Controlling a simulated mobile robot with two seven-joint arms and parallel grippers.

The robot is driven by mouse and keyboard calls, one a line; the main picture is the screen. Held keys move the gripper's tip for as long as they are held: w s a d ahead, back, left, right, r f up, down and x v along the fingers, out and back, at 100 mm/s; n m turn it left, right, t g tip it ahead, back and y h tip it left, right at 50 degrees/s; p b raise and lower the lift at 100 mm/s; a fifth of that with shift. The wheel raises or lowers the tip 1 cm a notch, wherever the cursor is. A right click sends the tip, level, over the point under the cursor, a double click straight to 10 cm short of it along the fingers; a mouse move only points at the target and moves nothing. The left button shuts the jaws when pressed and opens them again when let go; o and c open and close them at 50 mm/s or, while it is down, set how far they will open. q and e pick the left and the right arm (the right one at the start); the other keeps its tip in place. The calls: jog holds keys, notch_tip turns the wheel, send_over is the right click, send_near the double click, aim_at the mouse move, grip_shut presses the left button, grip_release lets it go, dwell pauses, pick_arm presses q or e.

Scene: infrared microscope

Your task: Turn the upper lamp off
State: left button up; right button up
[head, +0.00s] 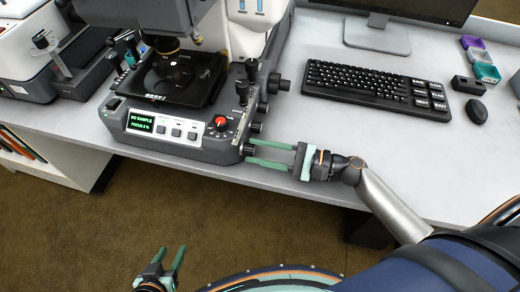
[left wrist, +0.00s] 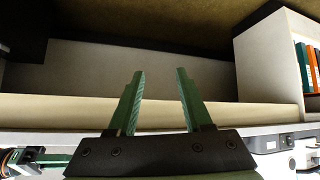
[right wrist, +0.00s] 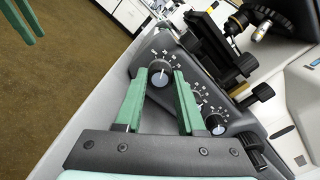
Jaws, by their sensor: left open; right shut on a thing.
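The microscope (head: 170,140) stands on the desk with a lit green display on its front panel. The other dial (right wrist: 215,122) is outside the right finger. I cannot read which lamp each serves. My left gripper (head: 172,258) is open and empty, low in front of the desk; its fingers (left wrist: 160,75) are apart.
A red-capped knob (head: 221,122) and buttons are on the front panel. Black side knobs (head: 281,84) stick out near my right gripper. A keyboard (head: 375,88), a mouse (head: 476,111) and a monitor stand to the right. The desk (head: 330,140) before the keyboard is bare.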

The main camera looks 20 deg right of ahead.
grip_shut()
jog(key=shift+f+n+b, duration=0.15)
jog(key=shift+n+b, duration=0.55)
jog(key=shift+b, duration=0.05)
jog(key=n+b, duration=0.2)
jog(key=shift+n, duration=0.4)
jog(key=shift+n+b, duration=0.7)
jog(key=shift+b, duration=0.05)
jog(key=shift+n, duration=0.3)
